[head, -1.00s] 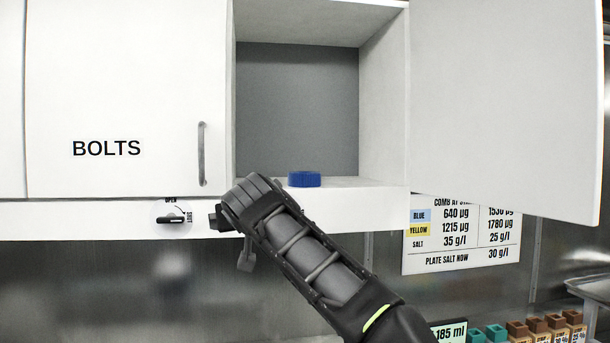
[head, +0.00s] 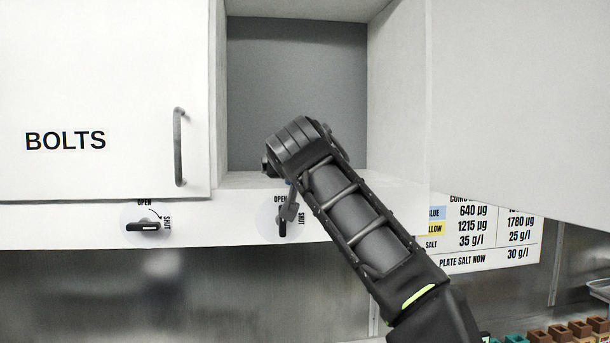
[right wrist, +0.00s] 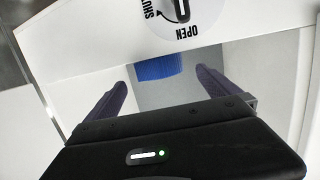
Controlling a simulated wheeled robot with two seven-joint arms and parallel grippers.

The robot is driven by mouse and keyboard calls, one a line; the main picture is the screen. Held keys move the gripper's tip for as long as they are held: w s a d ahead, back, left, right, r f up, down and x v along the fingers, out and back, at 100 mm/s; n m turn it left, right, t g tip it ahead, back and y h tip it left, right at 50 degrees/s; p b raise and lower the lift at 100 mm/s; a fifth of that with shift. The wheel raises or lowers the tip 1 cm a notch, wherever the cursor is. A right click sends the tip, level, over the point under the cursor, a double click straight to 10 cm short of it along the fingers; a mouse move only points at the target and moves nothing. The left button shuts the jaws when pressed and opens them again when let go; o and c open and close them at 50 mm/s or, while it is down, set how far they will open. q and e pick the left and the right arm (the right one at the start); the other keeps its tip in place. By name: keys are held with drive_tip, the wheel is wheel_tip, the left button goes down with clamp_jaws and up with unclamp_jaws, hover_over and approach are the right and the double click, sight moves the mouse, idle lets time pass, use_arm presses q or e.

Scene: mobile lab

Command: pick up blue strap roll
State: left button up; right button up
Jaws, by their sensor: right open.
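The blue strap roll (right wrist: 158,67) shows in the right wrist view, ahead of my right gripper and between the lines of its two fingers. My right gripper (right wrist: 160,80) is open with nothing between its fingers. I cannot tell how far the fingertips are from the roll. In the head view my right arm covers nearly all of the roll, and the gripper (head: 289,205) shows only in small part in front of the open cabinet's lower edge. My left gripper is not in view.
The open cabinet (head: 296,95) has a grey back and white side walls. Its open door (head: 520,100) stands to the right. A closed door marked BOLTS (head: 100,80) is on the left. Latch knobs (head: 148,227) sit on the strip below. Small coloured blocks (head: 560,333) stand lower right.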

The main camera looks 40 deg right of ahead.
drive_tip(key=shift+w+d+f, duration=0.1)
drive_tip(key=shift+w+d, duration=0.4)
drive_tip(key=shift+w, duration=0.05)
drive_tip(key=p+x, duration=0.3)
drive_tip(key=x, duration=0.1)
drive_tip(key=shift+w+d, duration=0.25)
drive_tip(key=shift+w, duration=0.05)
drive_tip(key=shift+w+d+f, duration=0.15)
drive_tip(key=shift+w, duration=0.05)
drive_tip(key=c, duration=1.6)
